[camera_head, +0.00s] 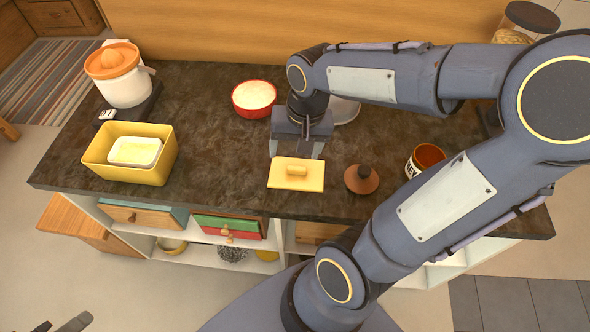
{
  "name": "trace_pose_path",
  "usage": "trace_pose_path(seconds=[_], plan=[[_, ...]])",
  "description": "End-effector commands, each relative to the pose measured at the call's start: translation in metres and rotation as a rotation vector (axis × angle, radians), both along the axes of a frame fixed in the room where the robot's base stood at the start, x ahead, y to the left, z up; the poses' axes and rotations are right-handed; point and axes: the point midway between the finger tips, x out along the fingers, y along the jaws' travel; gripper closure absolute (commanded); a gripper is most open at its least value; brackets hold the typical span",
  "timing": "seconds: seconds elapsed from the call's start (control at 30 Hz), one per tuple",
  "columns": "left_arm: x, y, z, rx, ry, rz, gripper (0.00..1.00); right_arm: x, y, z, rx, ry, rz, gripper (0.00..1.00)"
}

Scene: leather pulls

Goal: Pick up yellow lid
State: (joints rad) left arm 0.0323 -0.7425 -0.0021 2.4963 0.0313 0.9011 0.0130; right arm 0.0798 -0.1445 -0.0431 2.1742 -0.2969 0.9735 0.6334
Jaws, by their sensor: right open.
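The yellow lid (309,181), a flat rectangle with a small raised handle on top, lies on the dark counter (215,190) near its front edge. My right gripper (296,153) is just behind and above the lid, pointing down. Its two fingers are spread apart with nothing between them. The lid's handle appears in front of the fingers, not between them. A small dark part of my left gripper (62,325) shows at the bottom left corner, far from the lid; its jaw state is unclear.
A brown knobbed lid (362,180) lies right of the yellow lid. A red bowl (254,98) and a partly hidden pale dish (345,111) are behind. A yellow box (157,172) and an orange-topped juicer (122,85) stand left. A mug (425,158) is right.

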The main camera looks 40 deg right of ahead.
Motion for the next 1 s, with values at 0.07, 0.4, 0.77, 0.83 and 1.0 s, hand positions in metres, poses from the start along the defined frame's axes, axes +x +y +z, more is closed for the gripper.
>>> trace_pose_path(seconds=[0.07,0.4,0.77,0.83,1.0], plan=[[0.000,0.000,0.001,0.000,0.000,0.000,0.64,0.014,-0.011,-0.013,-0.033,0.070,-0.066,0.29],[0.000,0.000,0.001,0.000,0.000,0.000,0.64,0.028,-0.024,-0.045,-0.084,0.138,-0.160,0.29],[0.000,0.000,0.009,0.000,0.000,0.000,0.64,0.023,-0.025,-0.093,-0.082,0.138,-0.158,0.29],[0.000,0.000,0.009,0.000,0.000,0.000,0.64,0.024,-0.025,-0.101,-0.083,0.136,-0.158,0.29],[0.000,0.000,0.009,0.000,0.000,0.000,0.64,0.024,-0.025,-0.107,-0.082,0.132,-0.158,0.29]])
